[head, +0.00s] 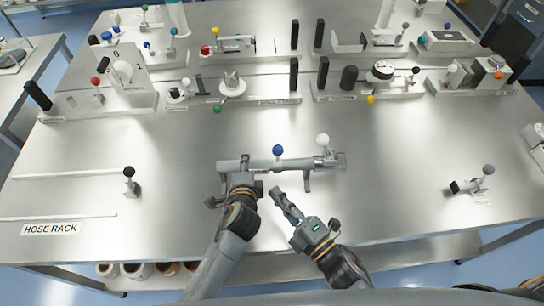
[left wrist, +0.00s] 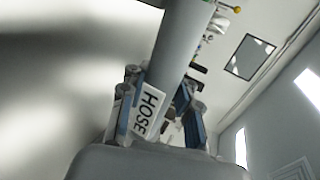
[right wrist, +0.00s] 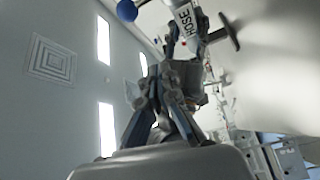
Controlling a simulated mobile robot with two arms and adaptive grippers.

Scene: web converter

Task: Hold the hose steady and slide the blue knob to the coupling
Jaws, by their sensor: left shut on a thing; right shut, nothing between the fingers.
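The grey hose (head: 300,163) lies level across the near middle of the bench. It also shows in the left wrist view (left wrist: 180,45). My left gripper (head: 241,180) is shut on it near its left end, beside the HOSE label (left wrist: 149,110). The blue knob (head: 278,150) stands up from the hose about midway; it shows at the top of the right wrist view (right wrist: 127,10). The coupling (head: 328,160), with a white knob (head: 322,139), is at the hose's right end, apart from the blue knob. My right gripper (head: 276,193) is shut and empty, just below the hose.
A row of fixtures with coloured knobs and black posts (head: 323,73) stands along the back. Small black-knobbed fixtures stand left (head: 129,180) and right (head: 487,177). The HOSE RACK label (head: 50,229) is front left.

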